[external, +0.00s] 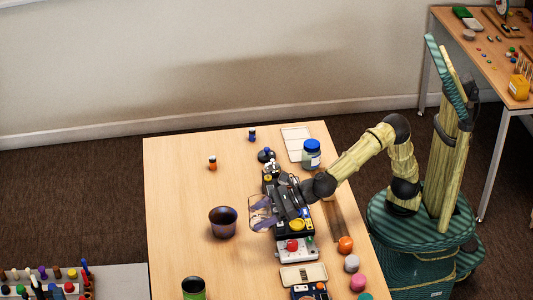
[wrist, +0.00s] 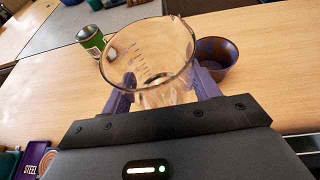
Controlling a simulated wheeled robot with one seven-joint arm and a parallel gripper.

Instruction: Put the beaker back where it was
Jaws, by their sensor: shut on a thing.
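The clear glass beaker (wrist: 150,62) with measuring marks is upright between the purple fingers of my gripper (wrist: 158,100) in the wrist view. My gripper is shut on it. In the external view the beaker (external: 260,212) is held at the left end of my arm, over the middle of the wooden table (external: 180,170). I cannot tell for sure whether its base touches the table.
A dark bowl (external: 223,222) stands just left of the beaker. A green can (external: 193,288) is at the front. A blue-lidded jar (external: 311,153) and a white tray (external: 297,140) are at the back right. Several small items crowd the right side.

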